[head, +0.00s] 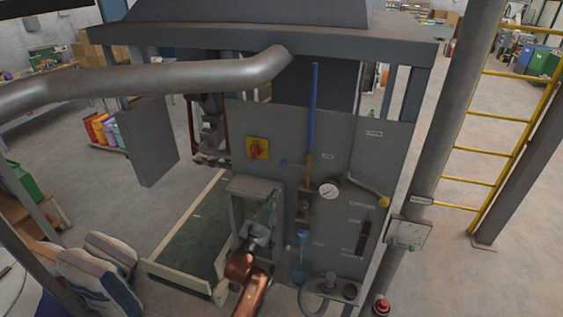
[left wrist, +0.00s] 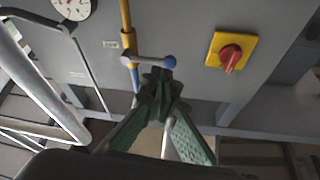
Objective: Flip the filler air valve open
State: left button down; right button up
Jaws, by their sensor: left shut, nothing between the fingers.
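The air valve is a short grey lever (left wrist: 148,61) with a blue ball knob (left wrist: 170,62), set crosswise on a yellow and blue pipe on the grey panel. In the head view the blue knob (head: 284,163) sticks out to the left of the upright pipe (head: 314,112). My left gripper (left wrist: 158,86) is shut and empty, its green fingertips close to the knob; I cannot tell whether they touch it. In the head view my left gripper (head: 269,203) is below and left of the lever, partly behind a grey frame. My right gripper is not in view.
A red rotary switch on a yellow plate (head: 257,149) is up and left of the valve. A gauge (head: 328,190) and a lever with a yellow knob (head: 383,202) are on its right. A grey frame (head: 254,184) stands close around my left gripper.

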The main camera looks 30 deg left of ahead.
pick_arm(q)
notch_tip(320, 180, up, 6)
jog(key=t, duration=0.2)
jog(key=shift+s, duration=0.45)
jog(key=shift+a, duration=0.1)
notch_tip(320, 180, up, 6)
jog(key=p, duration=0.4)
send_over(282, 165)
jog(key=s+d, duration=0.2)
jog(key=f, duration=0.2)
jog(key=a+f, duration=0.1)
jog(key=shift+w+f+p, duration=0.1)
jog(key=shift+w+p, duration=0.15)
jog(key=shift+p, duration=0.1)
jog(key=shift+a+f, duration=0.2)
jog(key=shift+f, duration=0.5)
